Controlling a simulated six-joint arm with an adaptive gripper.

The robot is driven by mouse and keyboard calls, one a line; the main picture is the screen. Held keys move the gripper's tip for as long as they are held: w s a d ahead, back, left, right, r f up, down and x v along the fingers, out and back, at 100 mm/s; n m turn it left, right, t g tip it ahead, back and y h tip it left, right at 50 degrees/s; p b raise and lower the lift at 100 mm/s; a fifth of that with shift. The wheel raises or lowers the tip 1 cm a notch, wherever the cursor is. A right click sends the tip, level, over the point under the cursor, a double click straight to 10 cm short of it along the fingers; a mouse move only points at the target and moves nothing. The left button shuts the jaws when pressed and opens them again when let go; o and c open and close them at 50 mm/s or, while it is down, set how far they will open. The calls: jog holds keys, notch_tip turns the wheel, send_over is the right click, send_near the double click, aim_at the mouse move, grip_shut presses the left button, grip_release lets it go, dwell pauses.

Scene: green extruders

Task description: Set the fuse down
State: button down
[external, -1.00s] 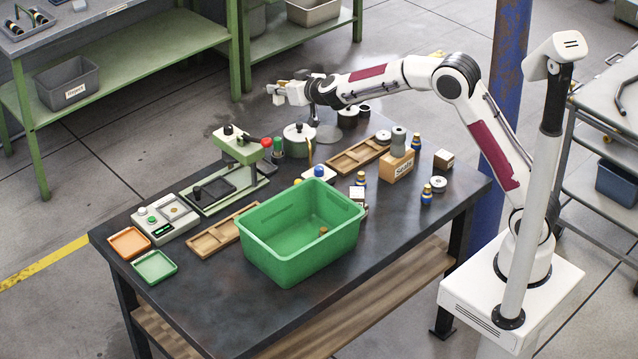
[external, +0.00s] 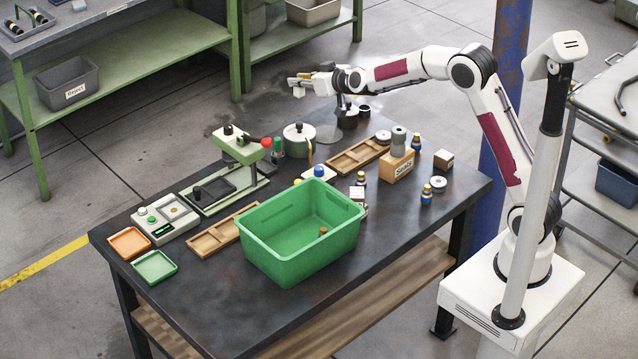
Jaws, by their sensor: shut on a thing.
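My gripper (external: 298,84) is above and beyond the far edge of the dark workbench (external: 215,300), pointing left. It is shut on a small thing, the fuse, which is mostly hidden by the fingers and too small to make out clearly. The gripper is well clear of the bench top and touches nothing else.
A green bin (external: 270,262) stands at the front of the bench, with a small brown piece inside. Behind it are a press with a red knob (external: 266,142), a round lidded pot (external: 299,135) and wooden trays (external: 352,157). Orange (external: 130,243) and green (external: 154,266) trays lie front left.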

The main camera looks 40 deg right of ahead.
jog(key=s+d+f+n+y, duration=0.3)
jog(key=s+d+f, duration=0.3)
jog(key=s+d, duration=0.6)
jog(key=s+d+f+n+g+y, duration=0.1)
jog(key=s+f, duration=0.2)
jog(key=s, duration=0.3)
jog(key=s+d+f+y, duration=0.1)
jog(key=s+f, duration=0.2)
jog(key=s, duration=0.2)
notch_tip(320, 180, down, 10)
jog(key=shift+s+d, duration=0.15)
jog(key=shift+d, duration=0.1)
dwell(0.7)
jog(key=shift+f, duration=0.25)
jog(key=shift+f, duration=2.75)
jog(key=shift+f, duration=0.1)
jog(key=shift+f, duration=1.95)
jog(key=shift+f, duration=0.15)
